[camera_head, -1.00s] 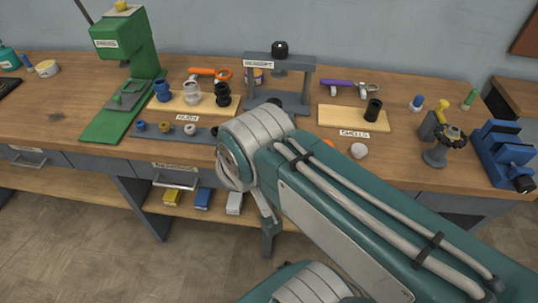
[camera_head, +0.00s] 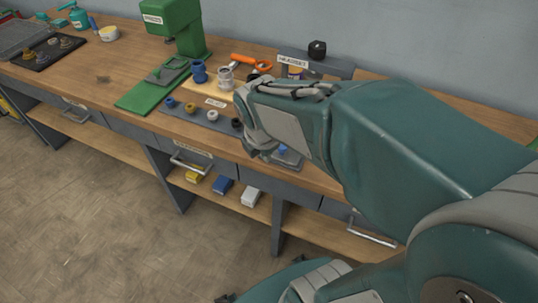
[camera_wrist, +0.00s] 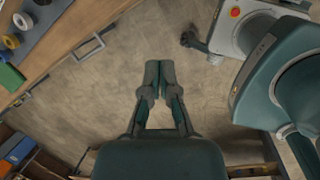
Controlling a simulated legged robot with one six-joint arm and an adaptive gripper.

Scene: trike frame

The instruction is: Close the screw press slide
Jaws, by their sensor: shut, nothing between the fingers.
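The green press (camera_head: 182,22), with a label on its head, stands at the back of the bench. Its green base (camera_head: 139,97) reaches toward the front edge. A grey slide plate with a handle (camera_head: 168,72) lies on that base, out in front of the column; how far it is pulled out is hard to tell. My gripper (camera_wrist: 158,68) is shut and empty in the wrist view, over open floor beside the bench. In the head view my arm covers the bench right of the press, and my fingers cannot be made out there.
A dark headset stand (camera_head: 318,65) is partly behind my arm. Drawer handles (camera_head: 190,166) stick out below.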

